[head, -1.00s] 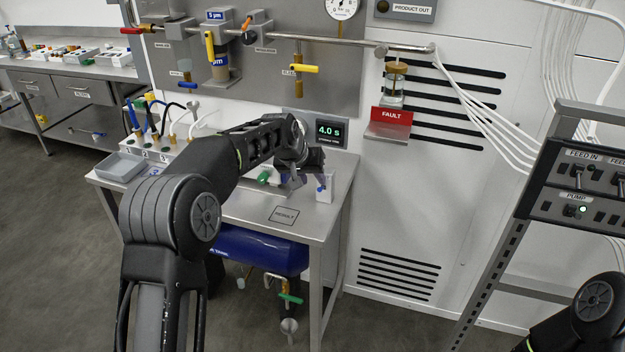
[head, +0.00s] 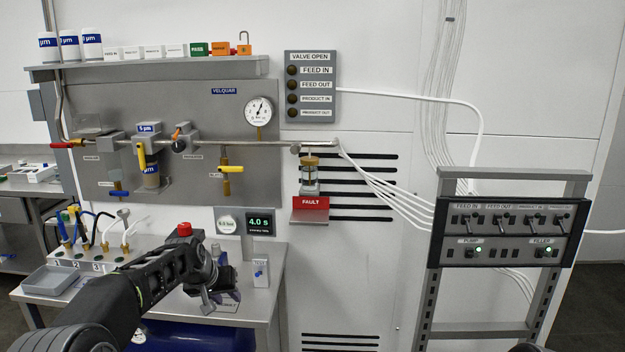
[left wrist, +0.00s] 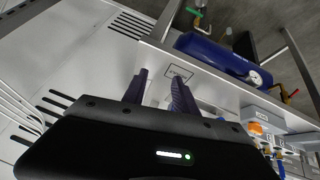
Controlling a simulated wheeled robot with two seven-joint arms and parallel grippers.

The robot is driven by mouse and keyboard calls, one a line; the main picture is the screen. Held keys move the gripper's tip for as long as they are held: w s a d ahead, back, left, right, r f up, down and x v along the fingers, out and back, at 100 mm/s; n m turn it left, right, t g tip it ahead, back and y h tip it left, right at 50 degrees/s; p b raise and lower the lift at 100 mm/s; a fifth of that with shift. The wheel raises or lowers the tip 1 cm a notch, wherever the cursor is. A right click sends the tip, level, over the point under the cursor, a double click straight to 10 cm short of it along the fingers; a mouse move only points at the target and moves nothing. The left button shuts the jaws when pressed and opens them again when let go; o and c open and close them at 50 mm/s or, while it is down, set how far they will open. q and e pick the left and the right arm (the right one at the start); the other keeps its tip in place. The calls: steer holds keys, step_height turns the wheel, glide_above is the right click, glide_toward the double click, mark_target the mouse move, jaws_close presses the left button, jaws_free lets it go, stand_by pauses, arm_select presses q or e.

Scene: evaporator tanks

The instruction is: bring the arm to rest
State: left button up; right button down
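My left arm (head: 135,290) comes in from the lower left and reaches over the small steel bench (head: 262,290). My left gripper (head: 228,288) is above the bench and partly hidden by its own wrist. In the left wrist view its two dark fingers (left wrist: 158,92) stand apart with nothing visible between them, in front of the bench with its square outlined mark (left wrist: 179,73). My right gripper is not in view.
A grey tray (head: 48,281) and a rack with tubes (head: 92,262) stand on the bench's left. Behind are a 4.0 s display (head: 259,224), a red FAULT sign (head: 310,203) and piping (head: 260,142). A switch panel (head: 505,235) stands right. A blue tank (left wrist: 222,55) lies under the bench.

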arm_select(q)
steer(key=s+d+f, duration=0.3)
steer(key=s+f, duration=0.2)
steer(key=f, duration=0.3)
steer(key=s+d+f+h, duration=0.1)
steer(key=s+d+f, duration=0.2)
steer(key=s+f, duration=0.35)
steer(key=s+d+f, duration=0.3)
steer(key=s+f, duration=0.1)
steer(key=f, duration=0.6)
steer(key=s+d+f+g, duration=0.1)
steer(key=s+f+g, duration=0.1)
steer(key=s, duration=0.8)
steer(key=s+d+f+g+h, duration=0.1)
steer(key=s+f, duration=0.3)
steer(key=s, duration=0.6)
steer(key=s+d+f+g, duration=0.2)
steer(key=s+d+f, duration=0.1)
steer(key=s, duration=0.8)
steer(key=shift+f+n+g+h, duration=0.4)
steer(key=shift+f, duration=0.2)
steer(key=shift+s, duration=0.1)
